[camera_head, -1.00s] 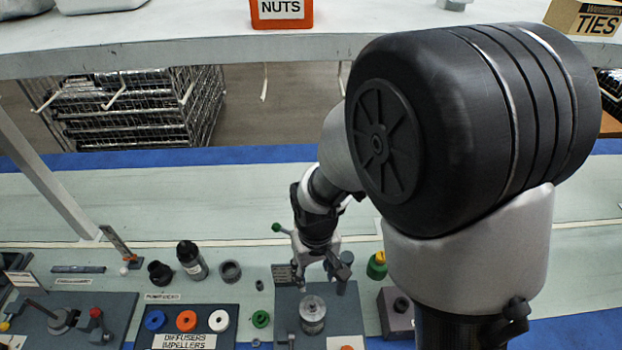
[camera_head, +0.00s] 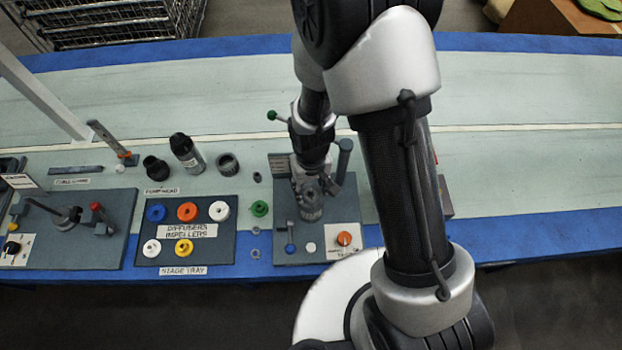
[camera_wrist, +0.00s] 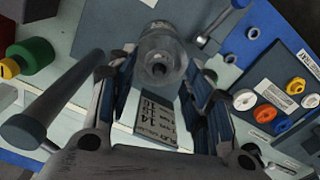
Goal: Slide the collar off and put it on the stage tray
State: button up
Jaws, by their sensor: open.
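A pale, see-through cylindrical collar (camera_wrist: 163,48) with a dark central hole stands upright on the grey fixture plate (camera_head: 287,240). In the head view the collar (camera_head: 311,212) is partly hidden by my gripper (camera_head: 315,190). In the wrist view my gripper (camera_wrist: 160,68) is open, its two fingers to either side of the collar's near end. I cannot tell whether they touch it. The dark stage tray (camera_head: 219,250) lies left of the fixture, holding several blue, orange, white and yellow rings. It also shows at the right of the wrist view (camera_wrist: 285,72).
A dark post (camera_head: 344,160) rises right of the collar, close to my gripper. A green ring (camera_head: 259,208) lies between tray and fixture.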

jog(key=shift+f, duration=1.2)
jog(key=shift+c, duration=0.2)
grip_shut()
jog(key=shift+r, duration=0.7)
dwell(0.7)
jog(key=shift+r+p, duration=1.9)
jog(key=shift+r, duration=0.3)
